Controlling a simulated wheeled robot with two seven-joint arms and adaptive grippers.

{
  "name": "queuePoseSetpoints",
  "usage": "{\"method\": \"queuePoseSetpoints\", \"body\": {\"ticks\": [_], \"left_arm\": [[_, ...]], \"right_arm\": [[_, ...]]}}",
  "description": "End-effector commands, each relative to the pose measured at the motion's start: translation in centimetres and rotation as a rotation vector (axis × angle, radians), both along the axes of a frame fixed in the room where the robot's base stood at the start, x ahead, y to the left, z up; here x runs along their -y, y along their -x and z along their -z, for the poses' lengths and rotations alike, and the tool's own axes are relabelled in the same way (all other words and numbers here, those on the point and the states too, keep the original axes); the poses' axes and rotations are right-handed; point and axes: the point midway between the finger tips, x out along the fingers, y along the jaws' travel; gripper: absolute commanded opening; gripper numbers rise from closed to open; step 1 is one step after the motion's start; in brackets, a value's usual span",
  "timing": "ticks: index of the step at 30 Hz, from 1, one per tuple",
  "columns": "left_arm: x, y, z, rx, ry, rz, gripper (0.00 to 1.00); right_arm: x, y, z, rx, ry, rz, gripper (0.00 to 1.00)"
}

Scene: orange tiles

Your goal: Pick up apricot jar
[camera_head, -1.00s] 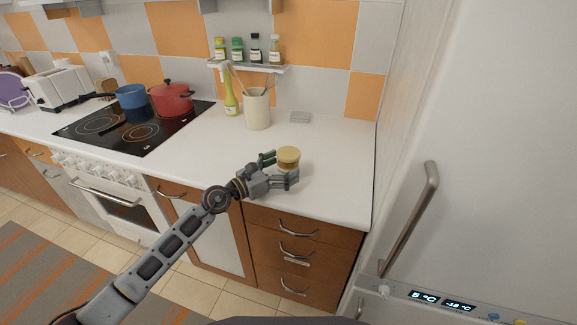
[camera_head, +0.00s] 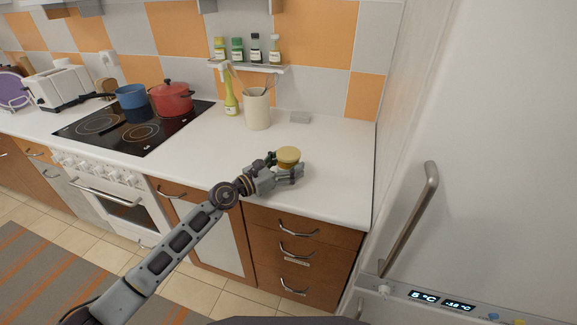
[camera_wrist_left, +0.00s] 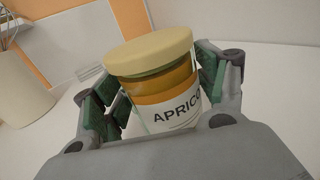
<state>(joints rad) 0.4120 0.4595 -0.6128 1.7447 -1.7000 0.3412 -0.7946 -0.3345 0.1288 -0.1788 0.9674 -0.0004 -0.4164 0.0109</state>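The apricot jar (camera_head: 288,155) stands on the white counter near its front edge, with a tan lid. In the left wrist view the jar (camera_wrist_left: 162,85) shows amber contents and a white label reading "APRICO". My left gripper (camera_head: 285,165) is around the jar, with one finger on each side. In the left wrist view its green-padded fingers (camera_wrist_left: 165,92) are spread to either side of the jar. A gap shows on the left, and I cannot tell whether the right finger touches. The jar's base is hidden by the gripper. My right gripper is not in view.
A utensil crock (camera_head: 257,110) and a yellow-green bottle (camera_head: 231,104) stand behind the jar. A small grey block (camera_head: 300,118) lies at the back. Red (camera_head: 171,99) and blue (camera_head: 131,97) pots sit on the stove. The counter right of the jar is clear.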

Motion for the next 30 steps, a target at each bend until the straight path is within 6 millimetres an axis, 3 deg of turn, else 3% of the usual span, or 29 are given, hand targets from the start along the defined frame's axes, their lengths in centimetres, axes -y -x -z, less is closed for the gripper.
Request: {"method": "queuePoseSetpoints", "body": {"ticks": [1, 9, 23, 30], "left_arm": [[0.0, 0.0, 0.0, 0.0, 0.0, 0.0, 0.6], [0.0, 0.0, -0.1, 0.002, 0.001, -0.001, 0.27], [0.0, 0.0, -0.9, 0.003, 0.002, 0.0, 0.27], [0.0, 0.0, -2.9, 0.004, 0.0, -0.001, 0.27]], "right_arm": [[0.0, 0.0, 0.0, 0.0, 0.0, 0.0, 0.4], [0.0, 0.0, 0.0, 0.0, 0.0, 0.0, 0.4], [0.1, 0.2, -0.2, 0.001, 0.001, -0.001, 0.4], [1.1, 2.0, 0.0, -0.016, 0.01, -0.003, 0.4]]}}
